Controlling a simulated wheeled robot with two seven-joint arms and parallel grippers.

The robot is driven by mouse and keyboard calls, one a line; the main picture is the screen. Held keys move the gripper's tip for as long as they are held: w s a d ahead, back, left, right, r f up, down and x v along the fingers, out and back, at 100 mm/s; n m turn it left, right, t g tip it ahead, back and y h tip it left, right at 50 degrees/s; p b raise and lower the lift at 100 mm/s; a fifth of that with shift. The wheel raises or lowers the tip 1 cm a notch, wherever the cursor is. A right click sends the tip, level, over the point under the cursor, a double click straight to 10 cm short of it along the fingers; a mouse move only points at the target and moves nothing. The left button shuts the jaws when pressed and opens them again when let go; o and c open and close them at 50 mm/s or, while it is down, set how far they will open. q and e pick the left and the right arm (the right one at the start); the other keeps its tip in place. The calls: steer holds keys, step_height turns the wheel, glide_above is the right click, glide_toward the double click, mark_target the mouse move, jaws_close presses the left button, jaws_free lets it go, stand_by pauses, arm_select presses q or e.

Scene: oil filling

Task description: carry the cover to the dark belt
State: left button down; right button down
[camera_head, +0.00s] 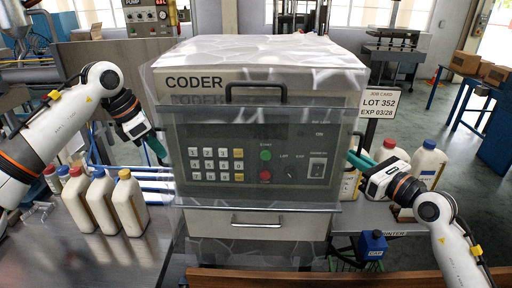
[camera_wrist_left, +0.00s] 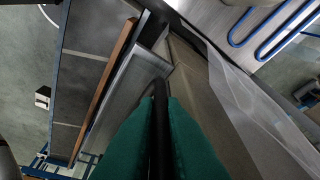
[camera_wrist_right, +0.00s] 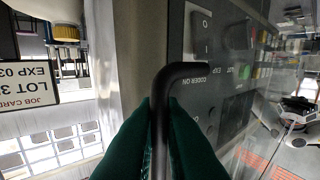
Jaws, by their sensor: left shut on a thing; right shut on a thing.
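The clear cover (camera_head: 330,196) shows as a see-through layer around the coder (camera_head: 238,190), with glare on it and a doubled CODER lettering. My left gripper (camera_head: 158,148) is at the coder's left side, shut on a black bar (camera_wrist_left: 160,100). My right gripper (camera_head: 354,158) is at its right side, shut on a bent black handle (camera_wrist_right: 184,74). The green fingers of both press on these bars in the wrist views. I cannot tell where each bar is fixed. I cannot tell which surface is the dark belt.
White bottles (camera_head: 129,205) with coloured caps stand at the left on the steel table. More bottles (camera_head: 428,165) stand at the right, close to my right gripper. A job card sign (camera_head: 380,104) rises behind the right side. A brown wooden edge (camera_head: 350,279) runs along the front.

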mark_target(363, 138)
arm_select(q)
steer(key=shift+r, duration=0.15)
arm_select(e)
steer(key=shift+r, duration=0.1)
